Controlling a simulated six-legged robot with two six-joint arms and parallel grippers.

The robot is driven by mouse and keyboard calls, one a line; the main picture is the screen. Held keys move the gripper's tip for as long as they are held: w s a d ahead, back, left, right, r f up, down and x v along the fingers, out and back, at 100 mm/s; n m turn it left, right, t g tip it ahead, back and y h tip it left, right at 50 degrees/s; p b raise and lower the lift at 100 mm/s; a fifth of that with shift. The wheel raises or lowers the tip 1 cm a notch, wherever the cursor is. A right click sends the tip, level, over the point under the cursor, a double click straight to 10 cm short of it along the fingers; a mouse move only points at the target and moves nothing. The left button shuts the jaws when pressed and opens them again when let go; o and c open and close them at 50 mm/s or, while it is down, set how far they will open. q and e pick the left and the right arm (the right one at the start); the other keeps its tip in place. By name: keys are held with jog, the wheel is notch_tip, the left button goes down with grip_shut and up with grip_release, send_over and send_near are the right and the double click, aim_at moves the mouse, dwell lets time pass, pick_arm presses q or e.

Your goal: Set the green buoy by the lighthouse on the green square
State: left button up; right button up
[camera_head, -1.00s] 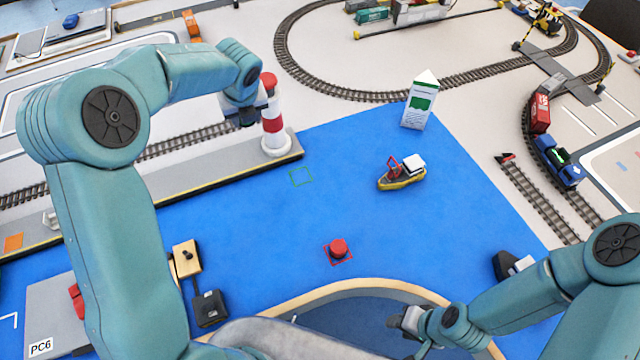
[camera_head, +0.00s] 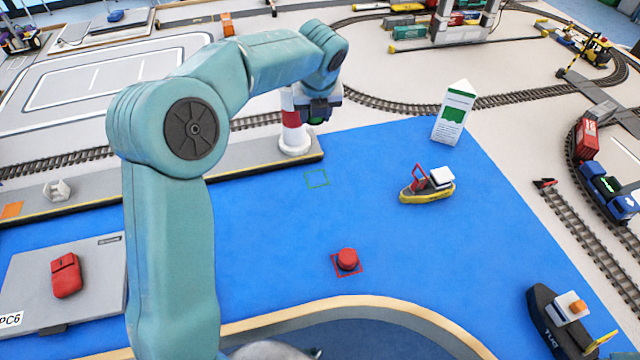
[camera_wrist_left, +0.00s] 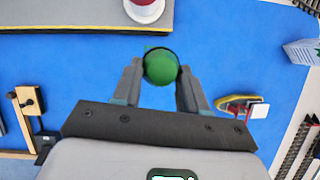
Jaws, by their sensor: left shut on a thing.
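My left gripper (camera_head: 318,112) is shut on the green buoy, a rounded green thing that shows clearly between the fingers in the left wrist view (camera_wrist_left: 160,68). In the head view the gripper is just right of the red-and-white lighthouse (camera_head: 293,138) and hides most of the buoy. The lighthouse stands at the end of the grey quay, and its white base shows at the top of the left wrist view (camera_wrist_left: 145,10). The green square (camera_head: 317,179) is a thin outline on the blue mat, in front of the lighthouse. My right gripper is not in view.
A red buoy (camera_head: 347,259) stands on a red square nearer me. A yellow boat (camera_head: 428,187) lies right of the green square, with a white sign block (camera_head: 454,112) behind it. A dark tug (camera_head: 560,322) is at lower right. Blue mat around the green square is clear.

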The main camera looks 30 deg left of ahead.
pick_arm(q)
jog(key=b, duration=0.2)
send_over(316, 178)
jog(key=s+d, duration=0.1)
notch_tip(316, 178, down, 16)
jog(key=shift+r, duration=0.1)
notch_tip(316, 178, down, 4)
jog(key=shift+s+r+b, duration=0.1)
jog(key=shift+r+b, duration=0.05)
jog(key=shift+b, duration=0.3)
jog(key=shift+f, duration=0.35)
jog(key=shift+f, duration=0.1)
jog(key=o, duration=1.1)
jog(key=shift+c, duration=0.2)
